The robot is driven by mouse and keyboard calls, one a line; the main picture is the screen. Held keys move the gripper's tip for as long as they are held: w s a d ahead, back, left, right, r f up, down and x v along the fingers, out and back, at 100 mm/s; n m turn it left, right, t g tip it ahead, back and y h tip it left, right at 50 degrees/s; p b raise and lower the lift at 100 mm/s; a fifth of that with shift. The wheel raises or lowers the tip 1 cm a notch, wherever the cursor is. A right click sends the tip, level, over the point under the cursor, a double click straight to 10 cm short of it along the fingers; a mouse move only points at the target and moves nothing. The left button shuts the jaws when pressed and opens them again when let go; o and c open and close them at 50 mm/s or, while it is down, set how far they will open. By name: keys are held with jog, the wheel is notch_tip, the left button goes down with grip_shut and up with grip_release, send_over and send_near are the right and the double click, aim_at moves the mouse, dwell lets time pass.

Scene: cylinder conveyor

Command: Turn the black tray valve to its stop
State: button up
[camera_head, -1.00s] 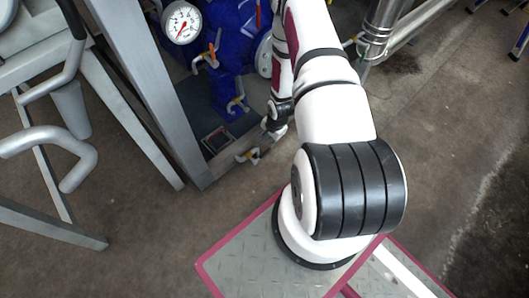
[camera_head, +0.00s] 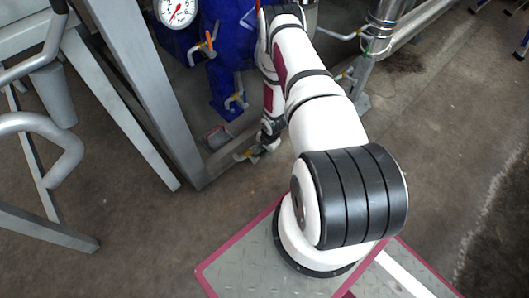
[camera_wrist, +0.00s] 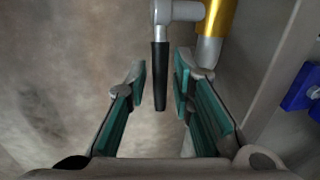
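The black valve handle (camera_wrist: 160,78) hangs down from a silver stem in the wrist view, beside a gold-coloured fitting (camera_wrist: 217,18). My gripper (camera_wrist: 160,84) is open, with one teal-padded finger on each side of the handle. A gap shows on both sides, so neither finger appears to touch it. In the head view, my gripper (camera_head: 266,142) is low beside the foot of the grey frame, next to a small valve fitting with yellow on it (camera_head: 246,155). The black handle cannot be made out there.
A grey metal frame post (camera_head: 150,85) stands left of my arm. Blue machinery (camera_head: 228,75) with a white gauge (camera_head: 178,10) and an orange-handled valve (camera_head: 209,40) is behind. Steel pipes (camera_head: 385,20) run at the upper right. The floor at right is clear.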

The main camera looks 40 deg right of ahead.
grip_shut()
jog(key=shift+f, duration=0.1)
jog(key=shift+s+f+y, duration=0.15)
jog(key=shift+y, duration=0.15)
jog(key=shift+f+y, duration=0.5)
jog(key=shift+y, duration=0.6)
jog(key=shift+d, duration=0.1)
